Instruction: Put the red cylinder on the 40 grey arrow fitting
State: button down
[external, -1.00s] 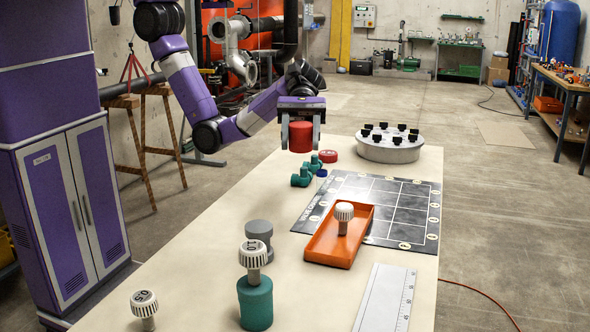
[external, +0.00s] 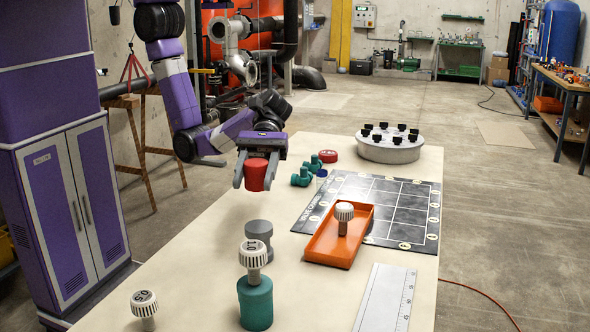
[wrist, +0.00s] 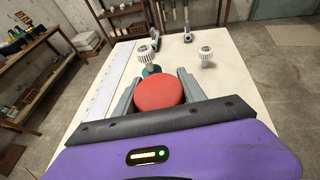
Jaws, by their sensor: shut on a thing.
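My gripper (external: 255,180) is shut on the red cylinder (external: 256,172) and holds it above the table's left edge. In the wrist view the red cylinder (wrist: 158,94) sits between the two fingers. Three pale grey fittings with ribbed heads show: one at the front left (external: 145,304), one on a teal cylinder (external: 253,253), and one in the orange tray (external: 344,212). Their head markings are too small to read surely, so I cannot tell which is the 40. My gripper is beyond the front two fittings and left of the tray one.
A short grey cylinder (external: 259,235) stands between my gripper and the teal cylinder (external: 255,303). A dark gridded board (external: 400,200), white ruler (external: 386,300) and round grey holder (external: 388,150) occupy the right side.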

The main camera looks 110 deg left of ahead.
aim_at(256, 231)
notch_tip(256, 231, down, 9)
jog(key=shift+f, duration=0.1)
dwell(0.4)
jog(key=c, duration=0.7)
grip_release()
jog(key=shift+f, duration=0.15)
jog(key=shift+o, duration=0.2)
jog(key=shift+b, duration=0.3)
jog(key=v, duration=1.2)
